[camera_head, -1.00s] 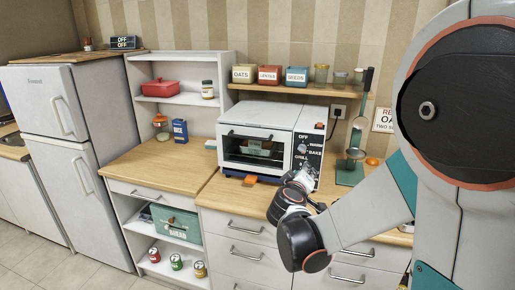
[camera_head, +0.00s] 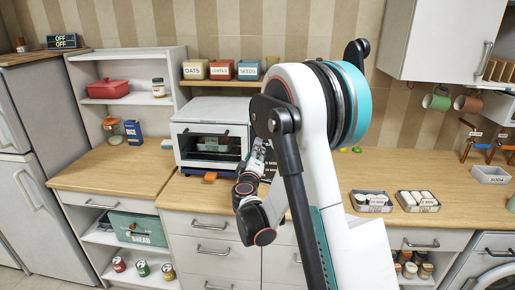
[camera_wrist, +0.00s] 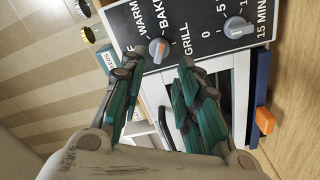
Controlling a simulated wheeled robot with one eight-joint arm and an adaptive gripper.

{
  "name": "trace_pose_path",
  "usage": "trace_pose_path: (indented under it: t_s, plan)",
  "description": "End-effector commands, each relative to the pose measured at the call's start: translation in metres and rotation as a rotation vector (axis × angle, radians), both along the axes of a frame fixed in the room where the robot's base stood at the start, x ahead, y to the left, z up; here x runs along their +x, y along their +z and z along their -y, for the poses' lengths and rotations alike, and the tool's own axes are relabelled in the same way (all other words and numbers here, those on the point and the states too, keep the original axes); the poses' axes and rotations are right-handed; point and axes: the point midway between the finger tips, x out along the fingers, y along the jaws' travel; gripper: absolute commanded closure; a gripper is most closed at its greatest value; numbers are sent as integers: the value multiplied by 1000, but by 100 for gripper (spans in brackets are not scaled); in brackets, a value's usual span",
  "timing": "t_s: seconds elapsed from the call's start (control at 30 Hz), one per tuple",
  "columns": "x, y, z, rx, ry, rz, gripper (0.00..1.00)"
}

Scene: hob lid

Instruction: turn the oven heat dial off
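The white toaster oven (camera_head: 212,106) stands on the wooden counter, its door shut. In the wrist view its dark control panel (camera_wrist: 205,12) appears turned sideways, with WARM, BAKE and GRILL labels. The grey heat dial (camera_wrist: 157,50) has an orange mark that seems to point towards BAKE. My gripper (camera_wrist: 157,67) is open and empty, its teal fingers spread to either side of the heat dial in the picture. Whether they touch it I cannot tell. In the head view my gripper (camera_head: 260,152) is at the oven's right front, and my arm hides most of the panel.
A second dial (camera_wrist: 237,27), the timer, sits beside the heat dial on the panel. An orange tab (camera_head: 210,177) sticks out below the oven door. A shelf (camera_head: 222,84) with labelled tins is above.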

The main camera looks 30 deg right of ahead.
Motion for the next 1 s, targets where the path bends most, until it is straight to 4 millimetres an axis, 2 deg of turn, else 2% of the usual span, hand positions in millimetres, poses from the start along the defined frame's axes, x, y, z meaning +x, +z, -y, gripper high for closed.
trace_pose_path:
  t_s: [0.1, 0.33, 0.53, 0.8, 0.87, 0.93, 1.0]
  plan:
    - [20, -1, 14, 0, -1, 0, 70]
    - [48, -1, 32, 0, -1, 0, 70]
    - [58, 0, 39, 0, 0, 0, 70]
    - [58, 0, 40, 0, 0, 0, 70]
    - [58, 0, 40, 0, 0, 0, 81]
    - [58, 0, 39, 0, 0, 0, 97]
    - [58, 0, 39, 1, 0, 1, 100]
